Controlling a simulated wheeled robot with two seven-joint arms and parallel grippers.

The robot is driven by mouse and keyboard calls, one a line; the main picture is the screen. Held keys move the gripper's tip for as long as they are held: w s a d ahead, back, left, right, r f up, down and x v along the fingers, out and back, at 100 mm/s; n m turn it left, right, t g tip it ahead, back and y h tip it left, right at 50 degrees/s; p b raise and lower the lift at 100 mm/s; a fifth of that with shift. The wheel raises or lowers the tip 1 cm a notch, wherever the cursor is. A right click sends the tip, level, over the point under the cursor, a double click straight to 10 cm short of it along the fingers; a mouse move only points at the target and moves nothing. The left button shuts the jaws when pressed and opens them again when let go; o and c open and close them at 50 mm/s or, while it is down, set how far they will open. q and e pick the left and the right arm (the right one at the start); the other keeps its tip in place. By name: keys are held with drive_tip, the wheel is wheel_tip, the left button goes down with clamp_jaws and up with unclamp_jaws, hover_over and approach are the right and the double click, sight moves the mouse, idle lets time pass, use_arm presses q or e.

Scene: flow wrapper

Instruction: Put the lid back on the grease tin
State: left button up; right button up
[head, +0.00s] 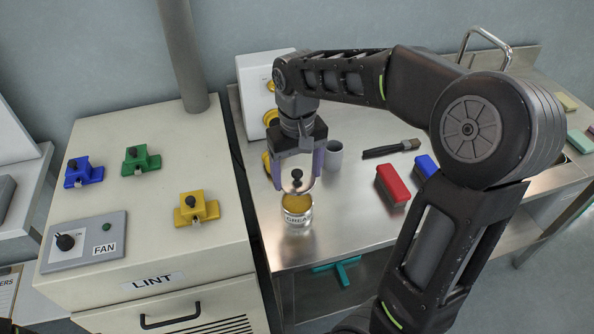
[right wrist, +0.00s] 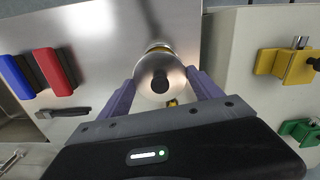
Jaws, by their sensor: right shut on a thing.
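The grease tin (head: 298,218) stands upright and open on the steel bench, with yellow-brown grease showing inside its rim. My right gripper (head: 297,184) is shut on the lid (head: 297,186), a round metal disc with a black knob. It holds the lid above the tin, with a gap between them. In the right wrist view the lid (right wrist: 151,92) sits between the purple fingers of the right gripper (right wrist: 164,90) and hides most of the tin (right wrist: 160,47). My left gripper is not in view.
A grey cup (head: 334,156) stands behind and right of the tin. A brush (head: 391,149), a red block brush (head: 392,185) and a blue one (head: 426,166) lie farther right. The lint cabinet (head: 150,240) is at left. The bench is clear just right of the tin.

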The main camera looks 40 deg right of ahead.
drive_tip(key=shift+f+b, duration=1.75)
drive_tip(key=shift+f, duration=0.5)
drive_tip(key=shift+f+b, duration=0.55)
drive_tip(key=shift+f, duration=0.3)
drive_tip(key=shift+f, duration=0.15)
idle(0.3)
drive_tip(key=o, duration=1.4)
